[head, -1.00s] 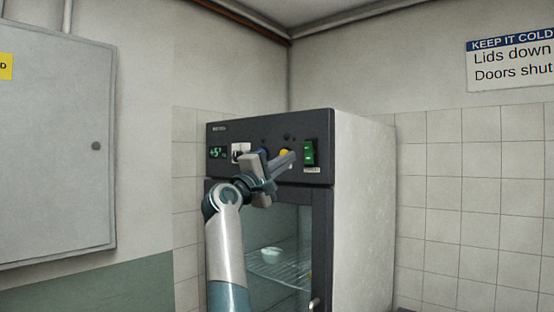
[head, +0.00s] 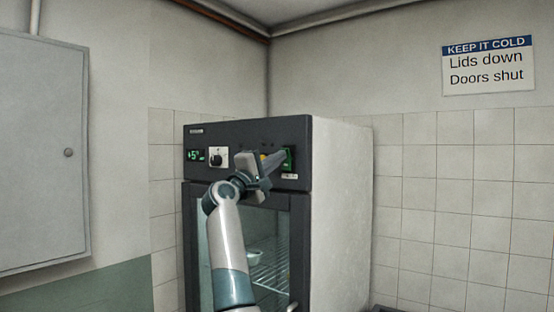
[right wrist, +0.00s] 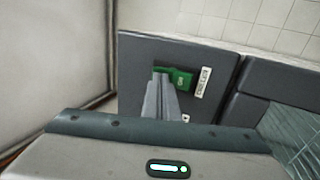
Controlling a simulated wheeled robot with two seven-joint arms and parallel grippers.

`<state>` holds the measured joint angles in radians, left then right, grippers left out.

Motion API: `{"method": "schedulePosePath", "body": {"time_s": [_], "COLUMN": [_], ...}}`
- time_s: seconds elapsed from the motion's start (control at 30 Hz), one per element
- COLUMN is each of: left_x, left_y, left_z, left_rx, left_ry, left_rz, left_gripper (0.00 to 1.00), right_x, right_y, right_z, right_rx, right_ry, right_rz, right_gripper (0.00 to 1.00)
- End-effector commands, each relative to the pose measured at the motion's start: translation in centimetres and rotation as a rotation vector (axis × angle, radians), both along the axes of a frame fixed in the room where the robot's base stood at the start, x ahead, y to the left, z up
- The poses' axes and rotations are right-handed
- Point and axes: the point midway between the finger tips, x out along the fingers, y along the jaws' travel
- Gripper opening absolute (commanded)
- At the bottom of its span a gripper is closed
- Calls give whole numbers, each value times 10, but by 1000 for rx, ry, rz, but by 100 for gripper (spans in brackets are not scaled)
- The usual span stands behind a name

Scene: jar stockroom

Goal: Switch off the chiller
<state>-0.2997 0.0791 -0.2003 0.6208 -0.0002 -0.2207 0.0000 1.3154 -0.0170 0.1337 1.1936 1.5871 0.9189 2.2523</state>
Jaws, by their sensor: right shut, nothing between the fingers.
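The chiller (head: 343,210) is a tall cabinet with a pale side and a dark front panel. Its green rocker switch (head: 290,160) is at the panel's right end, above a small white label. My right gripper (head: 283,156) is shut and empty, with its fingertips at the switch, covering part of it. In the right wrist view the fingertips (right wrist: 161,76) overlap one end of the green switch (right wrist: 184,79), beside the label reading CHILLER (right wrist: 203,82). I cannot tell whether they touch it. My left gripper is out of view.
The panel also holds a green display (head: 195,155) and a black knob on a white plate (head: 217,158); a yellow part is mostly hidden behind my gripper. Below is the glass door (head: 225,230), with a bowl (head: 254,257) on a wire shelf. A grey wall cabinet (head: 40,150) is at left.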

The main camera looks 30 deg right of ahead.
Motion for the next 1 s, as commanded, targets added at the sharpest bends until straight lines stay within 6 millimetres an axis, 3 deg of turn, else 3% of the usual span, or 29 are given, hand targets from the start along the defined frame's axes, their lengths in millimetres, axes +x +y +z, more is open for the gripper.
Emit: {"method": "schedulePosePath", "body": {"time_s": [0.13, 0.57, 0.87, 1.0], "left_x": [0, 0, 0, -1], "left_y": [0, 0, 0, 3], "left_z": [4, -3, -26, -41], "left_rx": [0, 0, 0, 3], "left_ry": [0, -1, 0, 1], "left_rz": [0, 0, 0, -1], "left_gripper": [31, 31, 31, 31], "right_x": [1, -2, -19, -29], "right_y": [-3, 0, 21, 48], "right_z": [7, 3, -1, -1], "right_rx": [44, 45, 47, 46], "right_ry": [12, 16, 14, 14], "right_rz": [0, -2, -8, -6], "right_gripper": [0, 0, 0, 0]}}
